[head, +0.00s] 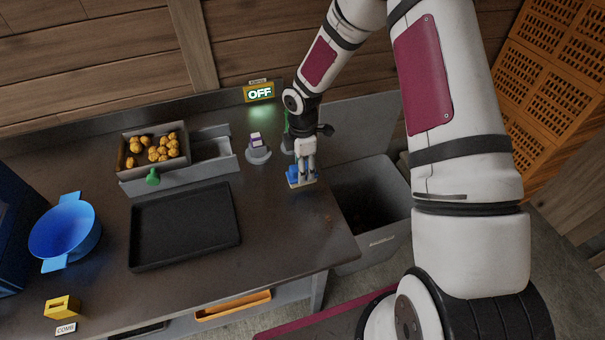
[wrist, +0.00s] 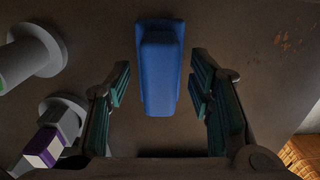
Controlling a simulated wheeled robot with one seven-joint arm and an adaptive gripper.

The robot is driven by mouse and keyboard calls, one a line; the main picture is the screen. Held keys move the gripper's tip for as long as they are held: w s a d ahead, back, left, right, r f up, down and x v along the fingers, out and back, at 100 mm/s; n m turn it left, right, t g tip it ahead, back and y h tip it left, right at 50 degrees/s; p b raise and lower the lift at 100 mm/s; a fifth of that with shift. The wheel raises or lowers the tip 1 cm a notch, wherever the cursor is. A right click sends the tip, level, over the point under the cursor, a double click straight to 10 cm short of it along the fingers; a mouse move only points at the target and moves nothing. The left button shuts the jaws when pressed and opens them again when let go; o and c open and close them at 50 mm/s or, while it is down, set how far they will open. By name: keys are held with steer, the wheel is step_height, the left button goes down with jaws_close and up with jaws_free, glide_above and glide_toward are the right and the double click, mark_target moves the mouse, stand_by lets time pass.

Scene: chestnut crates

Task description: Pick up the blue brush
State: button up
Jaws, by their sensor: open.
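The blue brush (head: 292,172) stands on the dark worktop near its right end, partly hidden by my gripper in the head view. Its light bristle edge shows low against the table. In the wrist view the blue brush (wrist: 160,65) is a long blue block with a raised narrower grip, upright in the picture. My gripper (head: 305,175) points down over the brush. In the wrist view my gripper (wrist: 158,95) is open, with one teal-padded finger on each side of the brush's near part. Gaps show on both sides, so neither finger appears to touch it.
A grey holder with a purple-and-white block (head: 256,141) stands left of the brush. A black tray (head: 185,226), a crate of chestnuts (head: 126,160) and a blue colander (head: 66,232) are farther left. A grey bin (head: 378,247) stands beyond the worktop's right edge.

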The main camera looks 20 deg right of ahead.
jaws_close()
steer(key=shift+r, duration=0.15)
steer(key=shift+w+r, duration=0.1)
steer(key=shift+r, duration=0.45)
step_height(320, 180, up, 2)
steer(key=shift+r+b, duration=0.1)
steer(key=shift+b, duration=0.25)
steer(key=s+a, duration=0.3)
steer(key=s, duration=0.4)
steer(key=s+a+r, duration=0.1)
steer(key=s+a, duration=0.2)
steer(key=s, duration=0.4)
steer(key=shift+s+a+r+b, duration=0.25)
steer(key=shift+s+a+b, duration=0.1)
steer(key=shift+b, duration=0.1)
